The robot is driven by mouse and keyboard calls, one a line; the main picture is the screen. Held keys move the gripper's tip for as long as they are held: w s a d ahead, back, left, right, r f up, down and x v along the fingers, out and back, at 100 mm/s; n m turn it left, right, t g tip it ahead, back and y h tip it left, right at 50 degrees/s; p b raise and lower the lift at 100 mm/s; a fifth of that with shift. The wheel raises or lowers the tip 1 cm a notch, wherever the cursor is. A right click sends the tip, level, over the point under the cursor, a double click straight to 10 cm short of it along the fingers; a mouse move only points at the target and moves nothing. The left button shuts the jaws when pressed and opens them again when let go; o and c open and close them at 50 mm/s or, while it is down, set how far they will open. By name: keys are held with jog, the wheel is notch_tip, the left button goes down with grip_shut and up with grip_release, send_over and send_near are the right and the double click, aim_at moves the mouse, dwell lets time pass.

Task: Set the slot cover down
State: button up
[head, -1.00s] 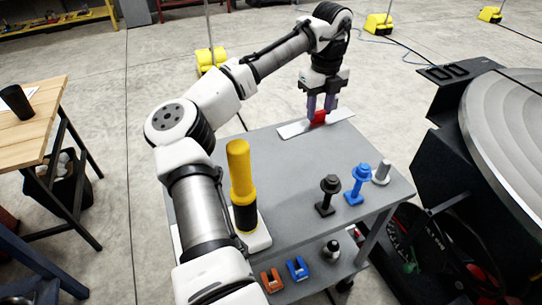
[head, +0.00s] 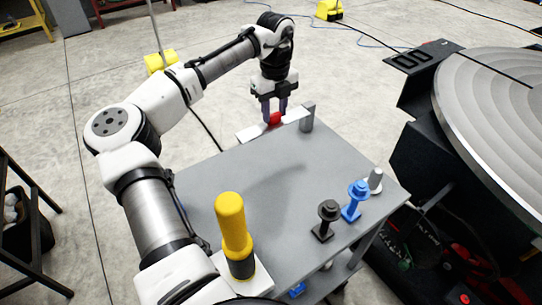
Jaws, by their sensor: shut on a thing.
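The slot cover (head: 252,131) is a flat pale bar with a red grip (head: 274,118) on top. It is at the far edge of the grey cart top (head: 310,180). My gripper (head: 275,107) points down from above and is shut on the red grip between its purple-grey fingers. The bar looks about level, with its left end at or past the cart's edge. I cannot tell whether its underside touches the cart. Its right end is beside a short grey upright piece (head: 307,121).
A yellow and black cylinder (head: 232,225) stands at the near left of the cart. A black knobbed piece (head: 325,215), a blue one (head: 355,198) and a grey peg (head: 375,180) stand at the right. The middle is clear. A large round turntable (head: 495,95) is at the right.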

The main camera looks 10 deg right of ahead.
notch_tip(320, 180, down, 14)
jog(key=b, duration=1.2)
jog(key=shift+b, duration=0.3)
jog(key=shift+r, duration=0.1)
jog(key=o, duration=1.1)
jog(key=shift+o, duration=0.2)
notch_tip(320, 180, up, 12)
jog(key=shift+f, duration=0.1)
